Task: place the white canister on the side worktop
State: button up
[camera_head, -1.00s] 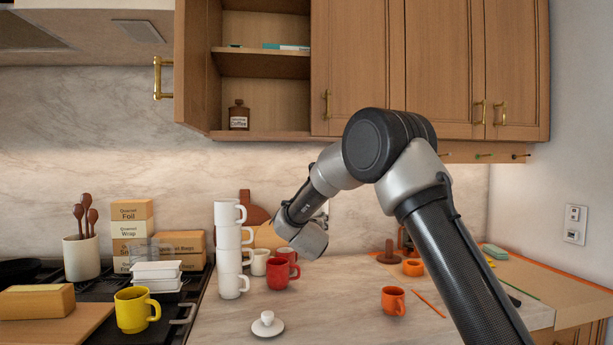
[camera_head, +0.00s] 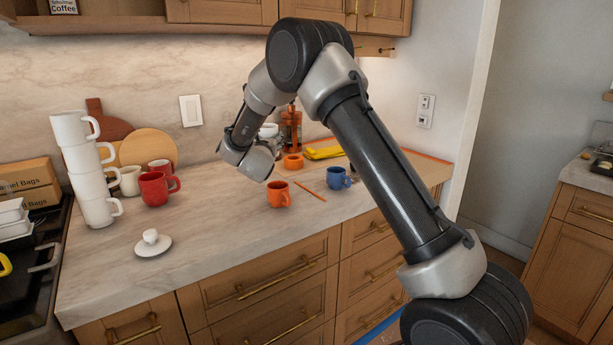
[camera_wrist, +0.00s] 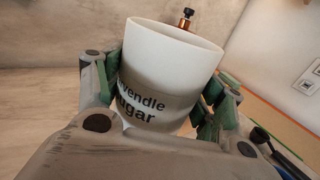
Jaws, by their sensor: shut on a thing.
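My gripper (camera_wrist: 162,92) is shut on the white canister (camera_wrist: 170,58), with green-padded fingers on both of its sides. A separate side worktop (camera_head: 575,173) with a pale top stands at the far right, away from my gripper.
The marble counter (camera_head: 215,235) holds a leaning white mug stack (camera_head: 88,170), red mug (camera_head: 154,188), saucer (camera_head: 153,246), orange mug (camera_head: 279,194), blue mug (camera_head: 337,178) and copper press (camera_head: 291,128). A wall end (camera_head: 470,110) and floor gap separate the counter from the side worktop.

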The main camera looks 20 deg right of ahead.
aim_at(223, 222)
jog(key=k+j+z, duration=0.2)
jog(key=j, duration=0.15)
jog(key=j+z, duration=0.2)
jog(key=j, duration=0.2)
jog(key=k+j+z, duration=0.15)
jog(key=j, duration=0.2)
jog(key=k+j, duration=0.15)
jog(key=j, duration=0.2)
jog(key=k+j, duration=0.15)
jog(key=j, duration=0.15)
jog(key=k+j+z, duration=0.1)
jog(key=j, duration=0.25)
jog(key=k+j, duration=0.25)
